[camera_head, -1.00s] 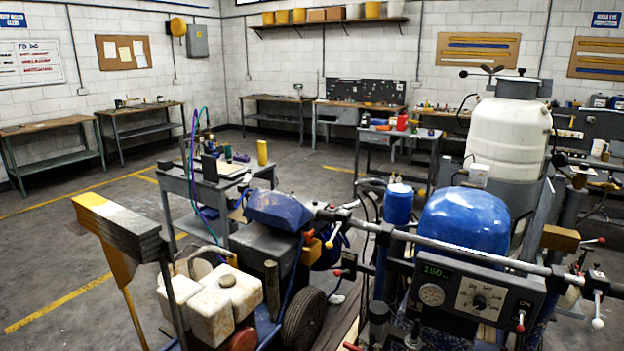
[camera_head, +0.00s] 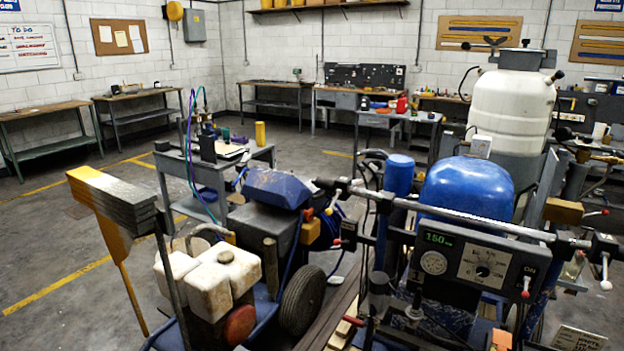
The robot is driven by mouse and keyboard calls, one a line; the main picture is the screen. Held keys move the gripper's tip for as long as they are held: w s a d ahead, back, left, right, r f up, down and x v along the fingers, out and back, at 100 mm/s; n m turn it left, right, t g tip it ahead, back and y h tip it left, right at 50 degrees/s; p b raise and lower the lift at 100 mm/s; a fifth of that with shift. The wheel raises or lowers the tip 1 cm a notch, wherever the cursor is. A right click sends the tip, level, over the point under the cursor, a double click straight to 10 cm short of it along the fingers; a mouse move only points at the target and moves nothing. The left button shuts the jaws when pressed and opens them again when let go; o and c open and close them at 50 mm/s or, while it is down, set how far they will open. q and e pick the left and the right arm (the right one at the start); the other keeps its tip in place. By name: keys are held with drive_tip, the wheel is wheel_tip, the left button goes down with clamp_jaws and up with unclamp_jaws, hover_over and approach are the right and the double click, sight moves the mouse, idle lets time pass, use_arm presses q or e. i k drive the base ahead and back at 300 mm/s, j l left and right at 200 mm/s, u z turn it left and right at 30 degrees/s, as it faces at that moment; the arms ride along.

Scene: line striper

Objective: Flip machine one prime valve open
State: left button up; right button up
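Two striping machines stand close in front of me. The right one has a blue rounded cover (camera_head: 466,188), a long grey handlebar (camera_head: 450,221) and a dark control panel (camera_head: 472,268) with a green "150" readout, a gauge and a dial. A red-tipped lever (camera_head: 526,287) sits at the panel's right end. Another lever with a pale knob (camera_head: 605,270) hangs at the bar's right end. The left machine has a blue-topped engine (camera_head: 277,187), dirty white jugs (camera_head: 222,276) and a black wheel (camera_head: 302,300). I cannot tell which part is the prime valve. Neither gripper shows.
A yellow post with a grey stacked top (camera_head: 112,203) stands at the near left. A large white tank (camera_head: 511,105) rises behind the right machine. A grey cart (camera_head: 213,172) stands behind the left machine. Benches line the walls. The floor at left (camera_head: 60,235) is clear.

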sight(359, 322)
drive_tip(key=i+l, duration=0.65)
drive_tip(key=z, duration=0.15)
drive_tip(key=i, duration=0.05)
